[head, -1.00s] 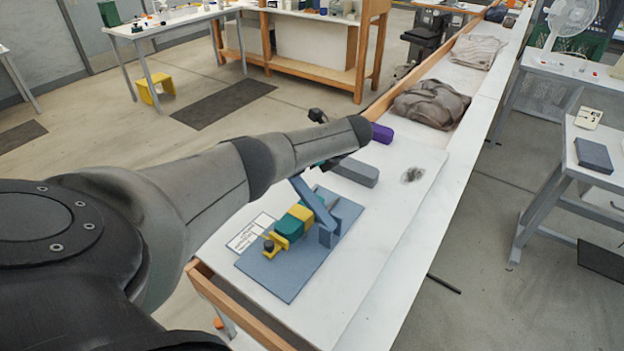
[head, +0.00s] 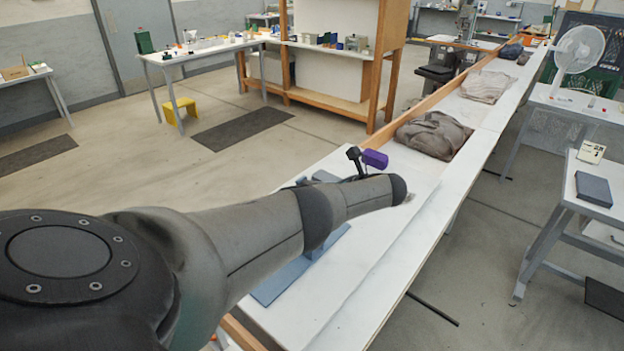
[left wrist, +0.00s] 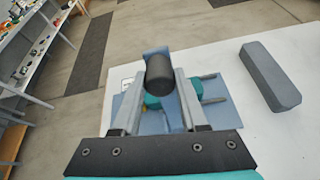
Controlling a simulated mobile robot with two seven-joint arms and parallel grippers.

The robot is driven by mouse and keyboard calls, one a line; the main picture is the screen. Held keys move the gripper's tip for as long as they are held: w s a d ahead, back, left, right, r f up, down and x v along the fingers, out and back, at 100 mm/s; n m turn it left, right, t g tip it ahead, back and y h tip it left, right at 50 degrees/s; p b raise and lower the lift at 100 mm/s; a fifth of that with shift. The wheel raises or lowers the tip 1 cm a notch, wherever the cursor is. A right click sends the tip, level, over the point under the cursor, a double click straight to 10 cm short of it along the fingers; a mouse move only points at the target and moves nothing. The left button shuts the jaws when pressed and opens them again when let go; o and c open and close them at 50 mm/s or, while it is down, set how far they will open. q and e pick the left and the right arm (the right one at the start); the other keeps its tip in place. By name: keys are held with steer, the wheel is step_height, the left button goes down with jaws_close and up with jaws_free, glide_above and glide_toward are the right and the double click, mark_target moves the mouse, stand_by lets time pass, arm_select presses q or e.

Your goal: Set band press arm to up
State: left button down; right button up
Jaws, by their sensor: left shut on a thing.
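The press's blue base plate (head: 282,283) lies on the white bench in the head view, mostly covered by my left forearm. In the left wrist view, the black cylindrical handle (left wrist: 160,74) of the press arm sits between the fingers of my left gripper (left wrist: 164,88), which is shut on it. A piece of the blue press arm (left wrist: 155,51) shows behind the handle; its exact angle is hard to tell. Part of the teal press body (left wrist: 154,102) shows below. My right gripper is not in view.
A grey bar (left wrist: 270,77) lies on the bench beside the press. A purple block (head: 375,159) shows beyond my left forearm. The bench (head: 360,290) to the right of the press is clear.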

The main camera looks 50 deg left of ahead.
arm_select(q)
steer(key=shift+w+d+f, duration=0.1)
steer(key=shift+d+f, duration=0.25)
steer(key=shift+d, duration=0.3)
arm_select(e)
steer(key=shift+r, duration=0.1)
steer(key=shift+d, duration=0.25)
arm_select(q)
steer(key=c, duration=0.7)
jaws_free()
steer(key=shift+c, duration=0.2)
steer(key=o, duration=0.3)
steer(key=shift+a+r, duration=0.1)
steer(key=shift+a, duration=0.05)
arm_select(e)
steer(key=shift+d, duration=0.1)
arm_select(q)
steer(key=p+v, duration=0.2)
steer(key=v, duration=1.3)
steer(key=shift+r, duration=0.15)
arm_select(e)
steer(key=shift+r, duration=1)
